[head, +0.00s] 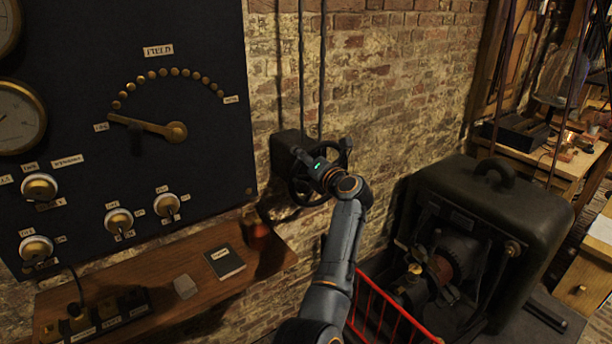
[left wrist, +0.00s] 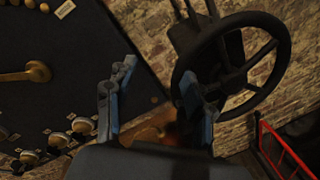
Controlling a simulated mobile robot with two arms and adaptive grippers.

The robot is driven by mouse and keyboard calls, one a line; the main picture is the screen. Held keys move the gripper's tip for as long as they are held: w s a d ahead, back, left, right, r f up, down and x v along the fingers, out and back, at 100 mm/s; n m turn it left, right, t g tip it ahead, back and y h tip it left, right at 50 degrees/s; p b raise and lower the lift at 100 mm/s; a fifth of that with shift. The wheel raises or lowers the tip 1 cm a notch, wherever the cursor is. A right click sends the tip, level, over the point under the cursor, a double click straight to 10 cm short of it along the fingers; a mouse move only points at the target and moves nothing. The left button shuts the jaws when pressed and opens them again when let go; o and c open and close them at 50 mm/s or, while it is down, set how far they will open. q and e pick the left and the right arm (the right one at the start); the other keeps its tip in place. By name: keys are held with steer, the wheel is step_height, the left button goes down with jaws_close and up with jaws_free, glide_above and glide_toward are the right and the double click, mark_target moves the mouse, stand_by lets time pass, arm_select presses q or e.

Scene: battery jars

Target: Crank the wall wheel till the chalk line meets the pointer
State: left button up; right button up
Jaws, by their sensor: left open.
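A dark spoked handwheel (head: 301,196) is mounted on a box on the brick wall, partly hidden by my left gripper. My left gripper (head: 308,160) is at the wheel in the head view. In the left wrist view the wheel (left wrist: 285,62) fills the upper right. The left gripper (left wrist: 157,75) is open there, with its right finger overlapping the near side of the rim and its left finger well clear of it. Contact with the rim cannot be told. I cannot make out a chalk line or its pointer. My right gripper is not in view.
A black panel (head: 70,110) with gauges, knobs and a brass FIELD lever (head: 150,126) is left of the wheel. Below it is a wooden shelf (head: 160,285) with a notebook (head: 224,262). A red rail (head: 385,300) and a dark machine (head: 500,215) stand to the right.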

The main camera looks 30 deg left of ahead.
arm_select(q)
steer(key=shift+r, duration=1.15)
steer(key=shift+c, duration=0.2)
